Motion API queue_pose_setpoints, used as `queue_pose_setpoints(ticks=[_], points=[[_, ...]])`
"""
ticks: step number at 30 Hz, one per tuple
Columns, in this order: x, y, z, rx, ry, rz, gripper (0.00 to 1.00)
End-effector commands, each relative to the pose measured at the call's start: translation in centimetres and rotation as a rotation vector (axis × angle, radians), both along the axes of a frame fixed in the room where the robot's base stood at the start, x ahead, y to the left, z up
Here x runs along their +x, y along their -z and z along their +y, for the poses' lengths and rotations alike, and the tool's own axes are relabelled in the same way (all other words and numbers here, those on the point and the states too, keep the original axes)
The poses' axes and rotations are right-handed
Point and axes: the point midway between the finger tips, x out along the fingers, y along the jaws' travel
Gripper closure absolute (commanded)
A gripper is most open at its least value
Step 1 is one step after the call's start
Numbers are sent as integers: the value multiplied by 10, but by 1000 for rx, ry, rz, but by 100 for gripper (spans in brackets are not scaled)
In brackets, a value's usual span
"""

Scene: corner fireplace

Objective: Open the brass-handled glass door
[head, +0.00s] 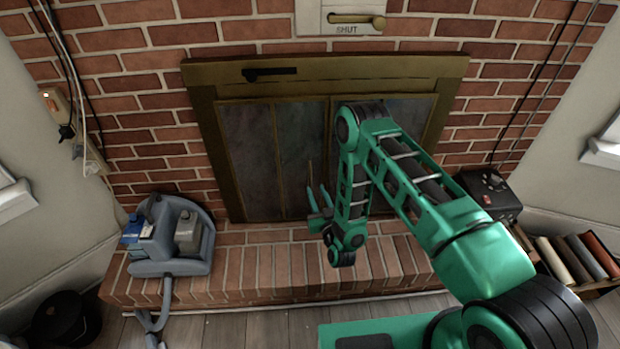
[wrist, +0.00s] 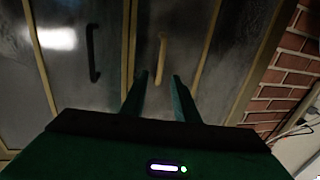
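The brass-handled glass door (head: 292,135) is a dark pane in the brass fireplace frame, and it looks shut. Its upright brass handle (head: 310,172) shows just behind my gripper (head: 320,198). In the wrist view, the brass handle (wrist: 161,58) stands beyond and roughly between the two fingertips of my gripper (wrist: 159,80). The fingers are apart with nothing between them. I cannot tell how far the handle is from the tips. A black handle (wrist: 92,53) is on the neighbouring door in the wrist view; my arm hides that door's handle in the head view.
The brick hearth (head: 255,265) juts out below the doors. A blue-grey appliance (head: 175,240) stands on its left end, and a black box (head: 489,192) is at the right. A dark bar (head: 270,73) is on the frame's top. A brass lever marked SHUT (head: 357,19) is above.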

Motion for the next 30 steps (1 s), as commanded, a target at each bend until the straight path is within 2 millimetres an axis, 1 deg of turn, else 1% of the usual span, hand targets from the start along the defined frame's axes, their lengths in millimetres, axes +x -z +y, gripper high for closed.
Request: queue_pose_setpoints(ticks=[3, 9, 15, 20, 28, 29, 30], points=[[22, -1, 4, 2, 1, -3, 72], [56, -1, 10, 0, 1, -2, 72], [79, -1, 15, 0, 0, 0, 72], [86, -1, 17, 1, 0, 1, 72], [86, -1, 17, 0, -1, 1, 72], [86, -1, 17, 0, -1, 1, 79], [86, -1, 17, 0, -1, 1, 89]])
